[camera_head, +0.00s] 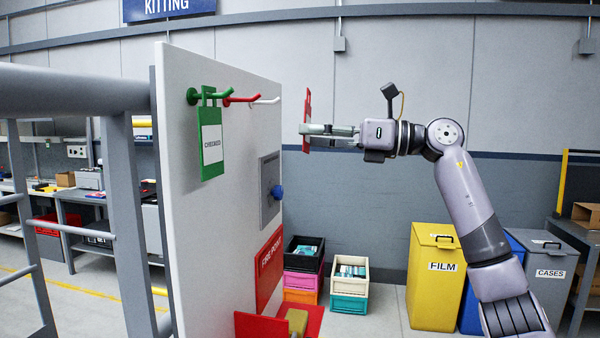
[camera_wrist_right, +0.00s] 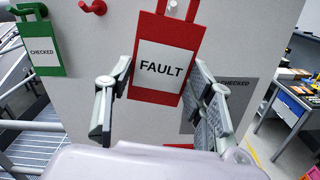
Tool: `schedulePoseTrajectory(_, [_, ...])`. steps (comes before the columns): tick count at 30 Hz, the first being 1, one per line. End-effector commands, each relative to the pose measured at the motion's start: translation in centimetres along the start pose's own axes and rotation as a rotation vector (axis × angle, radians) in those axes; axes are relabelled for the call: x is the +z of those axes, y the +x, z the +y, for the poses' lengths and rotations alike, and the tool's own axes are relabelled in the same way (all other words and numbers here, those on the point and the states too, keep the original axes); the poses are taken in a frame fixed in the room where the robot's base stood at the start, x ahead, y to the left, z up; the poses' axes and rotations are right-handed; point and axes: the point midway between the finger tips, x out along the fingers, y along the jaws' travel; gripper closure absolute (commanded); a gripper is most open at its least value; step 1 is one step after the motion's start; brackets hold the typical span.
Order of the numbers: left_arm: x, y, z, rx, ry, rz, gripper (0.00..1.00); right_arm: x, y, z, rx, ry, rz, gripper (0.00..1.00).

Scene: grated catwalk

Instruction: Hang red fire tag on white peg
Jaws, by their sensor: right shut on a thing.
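The red tag (camera_head: 308,112) shows nearly edge-on in the head view, in front of the board's right edge. In the right wrist view the red tag (camera_wrist_right: 163,58) hangs upright, with a white panel reading FAULT. My right gripper (camera_head: 304,130) is shut on it, a finger at each side (camera_wrist_right: 162,88). The white peg (camera_head: 267,101) sticks out of the white board, bare, to the left of the tag and apart from it. A red peg (camera_head: 241,100) is bare beside it. A green tag (camera_head: 211,143) reading CHECKED hangs on the green peg (camera_head: 194,96). My left gripper is out of view.
The white board (camera_head: 225,215) carries a grey plate with a blue knob (camera_head: 277,191) and a red sign (camera_head: 269,266) below. A grey railing (camera_head: 70,90) runs at left. Crates (camera_head: 350,284) and a yellow FILM bin (camera_head: 436,290) stand on the floor.

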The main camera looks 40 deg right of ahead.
Motion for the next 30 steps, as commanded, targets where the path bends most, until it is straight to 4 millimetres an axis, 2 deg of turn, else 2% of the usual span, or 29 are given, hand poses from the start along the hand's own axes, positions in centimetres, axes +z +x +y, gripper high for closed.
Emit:
schedulePoseTrajectory(1, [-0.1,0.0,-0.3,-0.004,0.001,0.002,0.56,0.6,-0.4,0.2,-0.006,-0.002,-0.004,0.75])
schedulePoseTrajectory(6, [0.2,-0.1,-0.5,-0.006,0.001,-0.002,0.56,0.9,-0.4,0.3,-0.010,0.002,-0.003,0.75])
schedulePoseTrajectory(15, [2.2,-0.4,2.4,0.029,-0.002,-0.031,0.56,0.7,1.2,0.3,-0.008,0.001,-0.003,0.75])
schedulePoseTrajectory(30, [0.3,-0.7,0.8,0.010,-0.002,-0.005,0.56,0.3,4.2,0.2,-0.008,0.001,-0.003,0.75])
